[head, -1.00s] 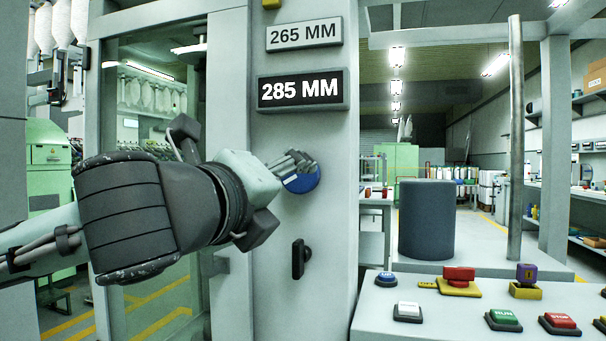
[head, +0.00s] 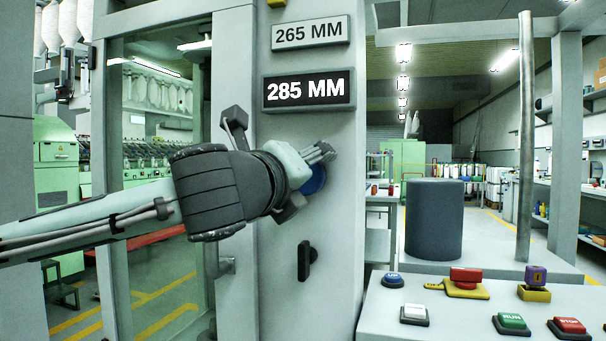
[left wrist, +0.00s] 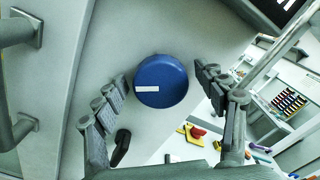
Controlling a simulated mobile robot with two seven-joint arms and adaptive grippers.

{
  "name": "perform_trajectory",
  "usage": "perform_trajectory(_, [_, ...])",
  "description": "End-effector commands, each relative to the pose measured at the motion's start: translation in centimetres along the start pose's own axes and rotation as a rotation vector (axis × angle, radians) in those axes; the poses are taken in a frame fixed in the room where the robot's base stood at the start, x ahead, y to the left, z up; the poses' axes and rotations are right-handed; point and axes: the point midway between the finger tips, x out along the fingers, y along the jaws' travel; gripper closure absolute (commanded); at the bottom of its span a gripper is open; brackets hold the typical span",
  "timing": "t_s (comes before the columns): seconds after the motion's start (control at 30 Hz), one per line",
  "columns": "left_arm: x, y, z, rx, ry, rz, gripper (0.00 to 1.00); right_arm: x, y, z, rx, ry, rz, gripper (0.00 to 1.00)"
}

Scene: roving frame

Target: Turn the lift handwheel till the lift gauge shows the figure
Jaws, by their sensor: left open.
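The blue round handwheel (head: 316,181) sits on the grey column, partly hidden by my left gripper in the head view. In the left wrist view the handwheel (left wrist: 165,84) shows whole, with a white mark pointing left. My left gripper (head: 322,153) is open in front of the wheel. In the left wrist view its fingers (left wrist: 161,80) stand on either side of the wheel, with gaps; I see no contact. Above, a black display (head: 306,91) reads 285 MM and a light plate (head: 310,33) over it reads 265 MM. My right gripper is out of view.
A black knob (head: 306,260) is on the column below the wheel. A console (head: 385,325) with several buttons stands at the lower right, before a dark cylinder (head: 433,220) and an upright metal post (head: 525,140). A glass door (head: 155,230) is at left.

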Motion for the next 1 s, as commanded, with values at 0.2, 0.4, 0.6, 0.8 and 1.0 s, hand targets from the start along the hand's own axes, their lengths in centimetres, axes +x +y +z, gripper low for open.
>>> perform_trajectory(0.2, [-0.03, 0.01, 0.00, 0.000, 0.000, 0.000, 0.45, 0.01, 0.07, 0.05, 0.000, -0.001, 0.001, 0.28])
perform_trajectory(0.4, [-0.04, 0.01, 0.02, 0.000, 0.000, 0.000, 0.70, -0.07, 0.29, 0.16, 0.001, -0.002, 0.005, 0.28])
perform_trajectory(0.6, [-0.04, 0.03, 0.01, -0.004, 0.000, 0.001, 0.79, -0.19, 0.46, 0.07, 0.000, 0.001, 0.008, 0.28])
perform_trajectory(0.8, [-0.03, 0.09, -0.05, -0.047, 0.000, 0.001, 0.79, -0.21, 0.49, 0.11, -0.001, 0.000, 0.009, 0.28])
perform_trajectory(1.0, [-0.01, 0.17, -0.15, -0.164, 0.002, 0.001, 0.79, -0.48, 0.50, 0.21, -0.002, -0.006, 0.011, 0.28])
